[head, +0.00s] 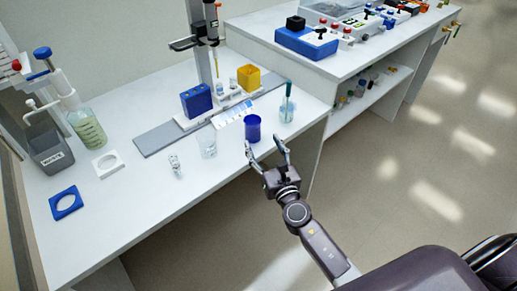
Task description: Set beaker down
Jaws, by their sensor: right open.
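A blue beaker-like cup (252,130) stands upright on the white bench (195,185), near its front edge. A clear glass beaker (207,144) stands to its left. A clear vessel with pale liquid and a teal stick (287,106) stands to its right. My right gripper (263,147) is open at the bench's front edge. Its fingers point toward the blue cup, just in front of it, and nothing shows between them. Whether a fingertip touches the cup I cannot tell. My left gripper is not in view.
A stand (202,50) rises at the back. Bare bench lies front left.

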